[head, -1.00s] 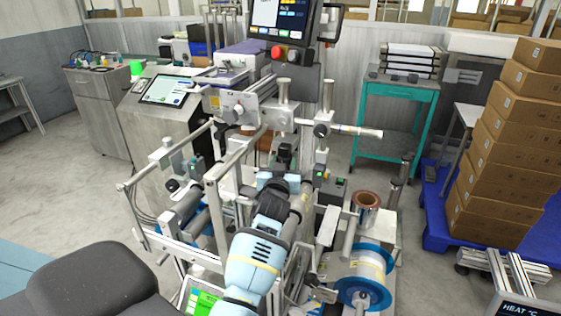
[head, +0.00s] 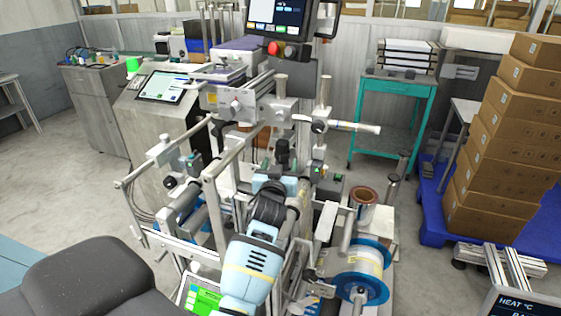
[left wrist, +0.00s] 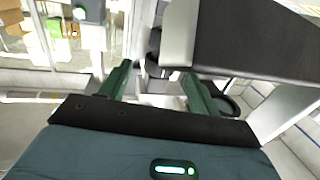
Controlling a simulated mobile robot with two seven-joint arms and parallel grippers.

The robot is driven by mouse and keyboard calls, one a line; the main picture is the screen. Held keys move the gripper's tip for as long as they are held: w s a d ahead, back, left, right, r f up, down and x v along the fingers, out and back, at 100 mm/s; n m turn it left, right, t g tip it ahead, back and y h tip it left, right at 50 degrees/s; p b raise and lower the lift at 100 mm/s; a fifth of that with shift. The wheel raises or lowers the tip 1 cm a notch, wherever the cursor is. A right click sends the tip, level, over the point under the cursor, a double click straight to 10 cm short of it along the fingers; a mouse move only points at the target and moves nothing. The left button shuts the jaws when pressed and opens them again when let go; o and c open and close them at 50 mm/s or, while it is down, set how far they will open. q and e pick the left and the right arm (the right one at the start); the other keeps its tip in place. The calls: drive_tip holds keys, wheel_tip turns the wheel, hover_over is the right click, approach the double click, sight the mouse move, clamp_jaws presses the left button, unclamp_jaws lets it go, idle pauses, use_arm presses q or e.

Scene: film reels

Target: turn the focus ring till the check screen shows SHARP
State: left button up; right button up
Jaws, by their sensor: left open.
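My left gripper (head: 281,174) is at the middle of the machine in the head view, with my pale blue arm below it. In the left wrist view its two green fingers (left wrist: 156,74) stand apart with a gap between them. A dark upright knob-like part (head: 282,150) is just beyond the gripper; I cannot tell whether it is the focus ring. No contact between the fingers and a ring is visible. Screens show on the machine at the top (head: 281,14), on the left console (head: 161,87) and low in front (head: 201,298). I cannot read SHARP on any of them.
Metal rails and rollers (head: 222,170) crowd the left of my arm. A blue-flanged reel (head: 375,289) and a smaller brown-cored roll (head: 363,205) are to the right. A teal cart (head: 398,88) and stacked cartons (head: 515,130) stand behind. Floor between them is open.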

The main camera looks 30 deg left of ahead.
use_arm(q)
drive_tip(key=shift+v, duration=2.65)
